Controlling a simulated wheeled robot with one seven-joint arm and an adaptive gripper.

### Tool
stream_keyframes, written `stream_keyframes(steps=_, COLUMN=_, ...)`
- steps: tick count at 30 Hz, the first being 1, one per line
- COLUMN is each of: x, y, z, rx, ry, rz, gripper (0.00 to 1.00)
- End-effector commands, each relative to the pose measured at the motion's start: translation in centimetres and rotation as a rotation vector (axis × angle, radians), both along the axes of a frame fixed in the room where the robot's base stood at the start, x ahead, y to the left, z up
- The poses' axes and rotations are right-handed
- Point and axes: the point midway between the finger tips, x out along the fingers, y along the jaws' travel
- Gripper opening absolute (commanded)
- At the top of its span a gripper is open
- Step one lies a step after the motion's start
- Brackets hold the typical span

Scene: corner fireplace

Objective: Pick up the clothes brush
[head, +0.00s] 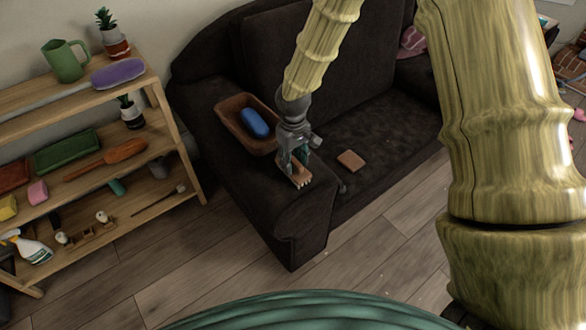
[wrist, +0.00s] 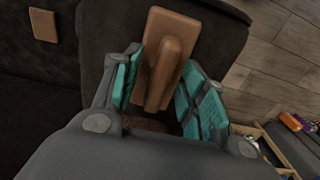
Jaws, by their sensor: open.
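A brown wooden block with a raised rounded grip, which I take to be the clothes brush, lies on the dark sofa's near armrest. In the wrist view the brush (wrist: 168,62) lies between my gripper's teal-padded fingers. My gripper (wrist: 163,72) is open, with a finger on each side of the grip. I cannot tell whether either pad touches it. In the head view my gripper (head: 299,158) points down over the armrest, and part of the brush (head: 301,180) shows below the fingers. The rest of the brush is hidden by the gripper there.
A brown tray (head: 228,112) with a blue oval object (head: 254,123) rests on the armrest behind my gripper. A small tan block (head: 351,160) lies on the sofa seat (head: 385,140). A wooden shelf (head: 160,100) with several items stands at left. Floor in front is clear.

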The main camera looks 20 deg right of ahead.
Motion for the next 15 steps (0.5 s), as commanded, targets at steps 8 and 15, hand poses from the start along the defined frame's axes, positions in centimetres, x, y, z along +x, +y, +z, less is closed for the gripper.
stream_keyframes(steps=8, x=0.05, y=0.01, z=-0.07, rx=-0.001, ry=-0.001, rz=0.000, gripper=0.32)
stream_keyframes(steps=15, x=0.06, y=0.01, z=-0.05, rx=-0.001, ry=-0.001, rz=0.000, gripper=0.00)
